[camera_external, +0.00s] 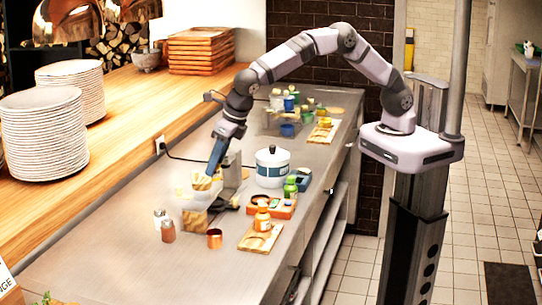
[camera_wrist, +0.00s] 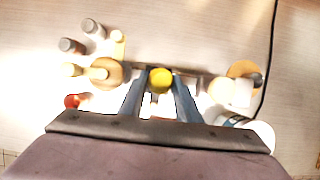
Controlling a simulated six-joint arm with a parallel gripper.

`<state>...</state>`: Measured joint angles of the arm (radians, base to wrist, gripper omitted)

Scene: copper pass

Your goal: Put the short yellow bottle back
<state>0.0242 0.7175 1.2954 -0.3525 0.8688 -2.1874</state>
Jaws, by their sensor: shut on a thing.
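My gripper (camera_wrist: 161,82) is shut on a yellow round-topped thing, which I take for the short yellow bottle (camera_wrist: 160,73); it sits between the two blue-grey fingers in the wrist view. In the external view my gripper (camera_external: 212,172) points down over the left part of the steel counter, beside the white pot. A pale yellow shape (camera_external: 201,183) shows at its fingertips, too small to make out clearly. The bottle's lower part is hidden, and I cannot tell whether it touches anything below.
A white and blue lidded pot (camera_external: 272,168) stands right of my gripper. A green bottle (camera_external: 290,188), an orange tray (camera_external: 283,208) and an orange jar (camera_external: 262,220) on a wooden board (camera_external: 250,240) are nearby.

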